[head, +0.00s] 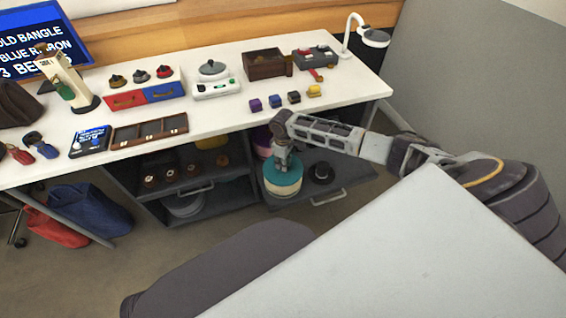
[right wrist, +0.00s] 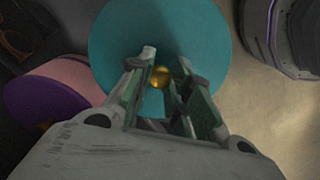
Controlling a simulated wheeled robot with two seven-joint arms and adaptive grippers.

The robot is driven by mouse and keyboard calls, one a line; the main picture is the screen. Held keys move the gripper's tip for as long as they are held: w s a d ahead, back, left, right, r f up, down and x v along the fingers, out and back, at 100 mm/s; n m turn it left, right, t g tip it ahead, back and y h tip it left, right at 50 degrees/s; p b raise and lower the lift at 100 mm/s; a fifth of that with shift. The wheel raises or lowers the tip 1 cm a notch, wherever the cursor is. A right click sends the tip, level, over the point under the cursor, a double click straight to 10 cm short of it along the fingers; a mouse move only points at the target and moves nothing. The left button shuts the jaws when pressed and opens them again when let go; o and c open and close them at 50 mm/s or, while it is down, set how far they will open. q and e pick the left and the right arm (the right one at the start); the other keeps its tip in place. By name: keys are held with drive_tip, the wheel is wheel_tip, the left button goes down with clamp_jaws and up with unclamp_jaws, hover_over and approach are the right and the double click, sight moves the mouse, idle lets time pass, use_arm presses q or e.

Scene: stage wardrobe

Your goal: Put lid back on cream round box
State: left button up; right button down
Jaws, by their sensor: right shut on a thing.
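The teal lid (head: 284,180) with a small gold knob (right wrist: 160,76) sits over the cream round box (head: 279,192) on the pulled-out shelf. Some cream wall shows below the lid; I cannot tell if the lid is fully seated or slightly above the rim. My right gripper (head: 282,163) comes down from above and is shut on the lid's knob. In the right wrist view the fingers (right wrist: 161,84) stand on both sides of the knob, and the teal lid (right wrist: 205,40) fills the upper middle. My left gripper is not in view.
A pink round box with a purple lid (right wrist: 45,108) stands close behind the cream box. A black hat-like thing (head: 321,172) lies to its right on the shelf (head: 345,184). The white tabletop (head: 220,112) overhangs behind, with small coloured blocks near its edge.

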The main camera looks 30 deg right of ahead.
idle(0.5)
idle(0.4)
drive_tip(key=c, duration=1.2)
unclamp_jaws()
drive_tip(key=shift+c, duration=0.2)
drive_tip(key=o, duration=0.5)
drive_tip(key=shift+p, duration=0.3)
drive_tip(key=shift+r+p, duration=3.5)
drive_tip(key=shift+p, duration=0.7)
drive_tip(key=shift+c, duration=0.2)
